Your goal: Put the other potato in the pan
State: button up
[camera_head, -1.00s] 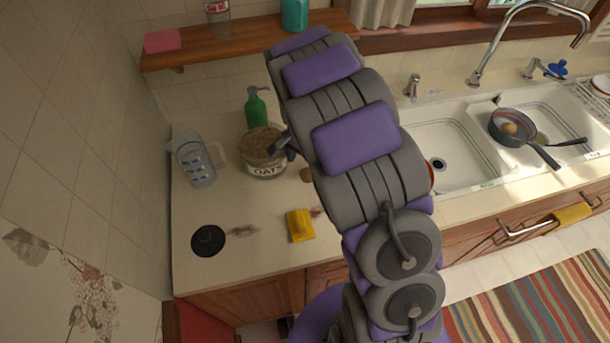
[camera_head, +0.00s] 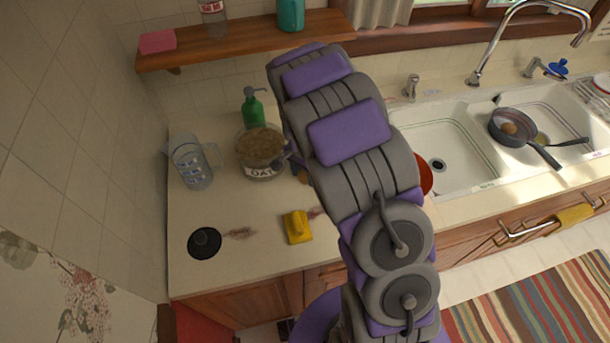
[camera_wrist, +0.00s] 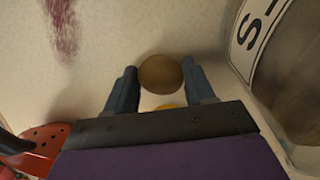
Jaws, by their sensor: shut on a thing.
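In the wrist view a round brown potato (camera_wrist: 161,74) sits between the two fingertips of my gripper (camera_wrist: 160,82), which is shut on it over the pale counter. In the head view my arm hides most of the gripper, beside the oats jar. The dark pan (camera_head: 515,126) rests in the right sink basin with another brown potato (camera_head: 509,128) in it.
The oats jar (camera_head: 260,152) stands close to my gripper; it also shows in the wrist view (camera_wrist: 290,75). A red slotted thing (camera_wrist: 38,143) is at the lower left there. A measuring jug (camera_head: 191,163), yellow object (camera_head: 297,227) and green soap bottle (camera_head: 253,108) stand on the counter.

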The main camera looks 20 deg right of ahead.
jog(key=c, duration=0.4)
jog(key=shift+a, duration=0.25)
jog(key=shift+c, duration=0.9)
